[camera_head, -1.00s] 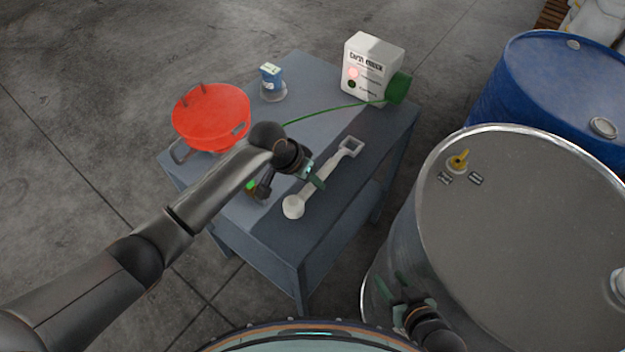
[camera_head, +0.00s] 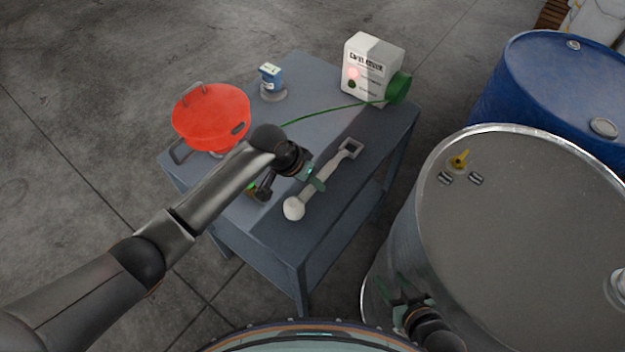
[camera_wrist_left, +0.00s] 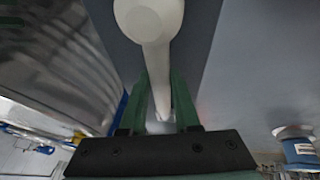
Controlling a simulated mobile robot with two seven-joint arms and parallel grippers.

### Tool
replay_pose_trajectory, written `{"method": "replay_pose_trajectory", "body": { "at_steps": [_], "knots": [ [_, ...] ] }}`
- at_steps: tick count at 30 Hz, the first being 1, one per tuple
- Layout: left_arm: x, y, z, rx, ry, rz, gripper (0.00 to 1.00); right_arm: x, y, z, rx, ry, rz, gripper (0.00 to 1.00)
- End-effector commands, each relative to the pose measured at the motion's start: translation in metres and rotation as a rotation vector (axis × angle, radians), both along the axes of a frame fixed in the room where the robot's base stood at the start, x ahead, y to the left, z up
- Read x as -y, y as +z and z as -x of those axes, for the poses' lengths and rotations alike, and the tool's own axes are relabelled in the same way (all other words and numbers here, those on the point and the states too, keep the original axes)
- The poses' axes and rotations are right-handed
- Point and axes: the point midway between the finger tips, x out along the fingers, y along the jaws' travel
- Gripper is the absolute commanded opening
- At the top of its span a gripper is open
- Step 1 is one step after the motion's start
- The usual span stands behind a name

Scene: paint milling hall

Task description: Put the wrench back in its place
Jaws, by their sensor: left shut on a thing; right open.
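The wrench (camera_head: 330,172) is pale grey, with a square socket at its far end and a rounded knob at its near end. It lies lengthwise over the blue-grey table (camera_head: 270,222); I cannot tell whether it is lifted. My left gripper (camera_head: 316,183) is shut on the wrench's shaft near the middle. The left wrist view shows the shaft (camera_wrist_left: 158,70) running between the green fingers (camera_wrist_left: 158,108), its rounded end towards the top. My right gripper (camera_head: 408,290) is open and empty beside the steel drum (camera_head: 530,210).
A small blue container (camera_head: 271,77) and a white box (camera_head: 368,70) with lights and a green cable reel (camera_head: 399,88) are at the back. A green cable crosses the table. A blue drum (camera_head: 560,90) stands at right.

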Motion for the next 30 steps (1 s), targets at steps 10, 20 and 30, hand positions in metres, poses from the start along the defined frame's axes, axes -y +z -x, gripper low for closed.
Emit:
{"method": "replay_pose_trajectory", "body": {
  "at_steps": [10, 20, 30],
  "knots": [
    [0.0011, -0.0017, -0.0003, 0.002, -0.001, 0.002, 0.0, 0.0, 0.0018, 0.0, 0.0, 0.0, 0.0, 0.5],
    [0.001, -0.0027, -0.0004, 0.002, -0.001, 0.002, 0.0, 0.0, 0.0013, -0.0001, 0.0, 0.0, 0.0, 0.5],
    [0.0006, -0.0076, 0.0, 0.001, -0.001, 0.001, 0.45, 0.0, 0.0003, 0.0, 0.0, 0.0, 0.0, 0.5]
  ]
}}
